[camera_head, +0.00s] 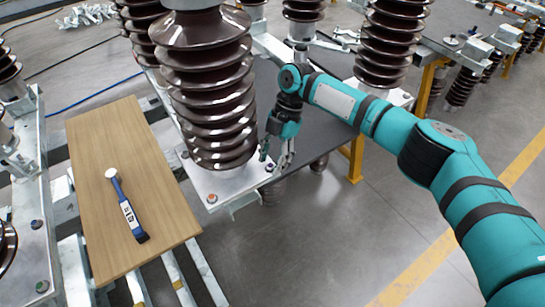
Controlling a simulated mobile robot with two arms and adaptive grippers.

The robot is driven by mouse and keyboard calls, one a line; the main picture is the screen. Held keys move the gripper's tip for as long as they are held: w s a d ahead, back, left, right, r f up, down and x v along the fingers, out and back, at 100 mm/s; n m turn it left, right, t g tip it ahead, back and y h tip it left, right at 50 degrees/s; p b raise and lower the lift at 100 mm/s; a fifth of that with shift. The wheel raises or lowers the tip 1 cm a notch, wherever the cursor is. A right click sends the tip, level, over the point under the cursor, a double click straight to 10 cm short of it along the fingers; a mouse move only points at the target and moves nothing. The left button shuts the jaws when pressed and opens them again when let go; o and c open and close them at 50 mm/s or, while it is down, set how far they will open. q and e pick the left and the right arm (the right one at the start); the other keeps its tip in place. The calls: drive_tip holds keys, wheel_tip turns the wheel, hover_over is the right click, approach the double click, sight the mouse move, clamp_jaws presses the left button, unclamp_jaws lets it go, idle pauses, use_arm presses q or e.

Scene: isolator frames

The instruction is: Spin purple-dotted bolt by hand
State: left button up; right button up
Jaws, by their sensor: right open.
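My right gripper (276,158) points down beside the base of the large brown ribbed insulator (212,100), at the right corner of its metal base plate (235,185). Its fingers are apart. A small bolt (269,168) with a bluish-purple top sits on that plate corner, just below and between the fingertips. It is too small to tell whether the fingers touch it. Another bolt (212,198) with an orange-red top sits at the plate's front corner. My left gripper is not in view.
A wooden board (95,150) on the left holds a blue-handled tool (128,208). A dark table top (330,95) and more insulators (388,45) stand behind my right arm. Metal frames (30,255) line the left side. The floor at front right is clear.

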drive_tip(key=c, duration=0.7)
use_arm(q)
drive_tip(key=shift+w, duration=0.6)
use_arm(e)
clamp_jaws()
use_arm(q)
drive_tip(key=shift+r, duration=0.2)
